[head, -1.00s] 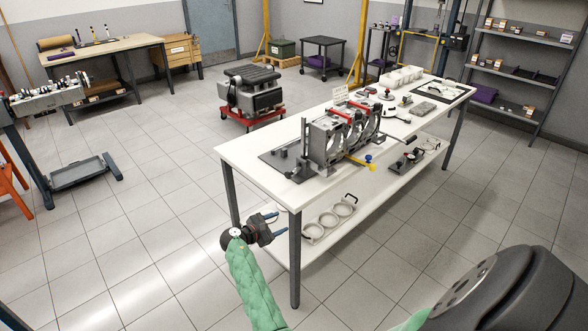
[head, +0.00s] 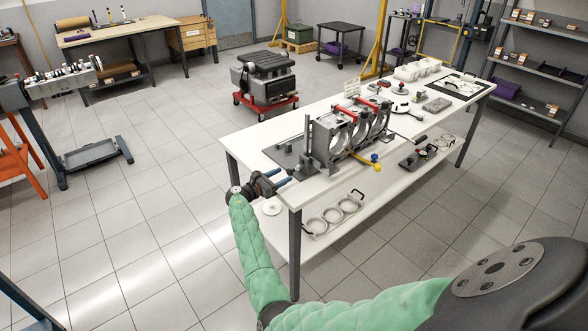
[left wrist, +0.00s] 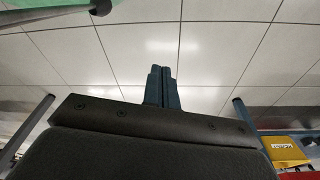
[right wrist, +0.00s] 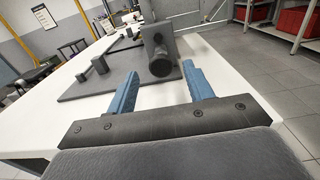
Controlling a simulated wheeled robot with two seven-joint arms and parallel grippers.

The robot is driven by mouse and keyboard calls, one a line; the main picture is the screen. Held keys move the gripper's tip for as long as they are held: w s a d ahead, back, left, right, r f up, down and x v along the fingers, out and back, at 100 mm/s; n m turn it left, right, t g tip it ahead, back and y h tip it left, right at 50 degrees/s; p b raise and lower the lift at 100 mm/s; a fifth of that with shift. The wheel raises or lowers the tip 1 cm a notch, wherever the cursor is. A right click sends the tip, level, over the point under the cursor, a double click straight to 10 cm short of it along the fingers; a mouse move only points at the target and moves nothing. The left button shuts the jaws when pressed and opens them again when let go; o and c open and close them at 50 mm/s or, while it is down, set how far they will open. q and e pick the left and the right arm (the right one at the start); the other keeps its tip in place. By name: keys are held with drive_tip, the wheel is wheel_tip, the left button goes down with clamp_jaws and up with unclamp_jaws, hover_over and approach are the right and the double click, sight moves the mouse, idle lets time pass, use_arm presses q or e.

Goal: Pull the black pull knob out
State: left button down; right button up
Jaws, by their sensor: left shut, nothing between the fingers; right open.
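A black round knob (right wrist: 160,66) sticks out from a dark upright bracket (right wrist: 154,34) in the right wrist view, its round end facing the camera. The bracket stands on the dark base plate (right wrist: 122,76) of the engine fixture on the white table. My right gripper (right wrist: 160,78) is open, its blue fingers pointing toward the knob, which shows between them but looks farther off. In the head view, my right gripper (head: 283,178) is at the table's near left corner; the knob is too small to make out there. My left gripper (left wrist: 161,72) is shut and empty over floor tiles.
The grey engine fixture (head: 345,140) with red clamps stands on the white table (head: 240,147). Metal rings (head: 333,215) lie on the lower shelf.

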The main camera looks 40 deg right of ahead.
sight(288, 173)
drive_tip(key=d+p, duration=0.1)
drive_tip(key=d, duration=0.3)
drive_tip(key=shift+w+d+f, duration=0.1)
drive_tip(key=shift+w+d, duration=0.05)
drive_tip(key=shift+d, duration=0.1)
drive_tip(key=shift+d+p, duration=0.45)
drive_tip(key=shift+d, duration=0.25)
use_arm(q)
drive_tip(key=f, duration=0.1)
drive_tip(key=s+a+f, duration=0.1)
drive_tip(key=s+f, duration=0.1)
drive_tip(key=f, duration=0.1)
drive_tip(key=shift+a+f, duration=0.1)
drive_tip(key=shift+a, duration=0.2)
use_arm(e)
drive_tip(key=shift+w+d, duration=0.1)
drive_tip(key=shift+d, duration=0.15)
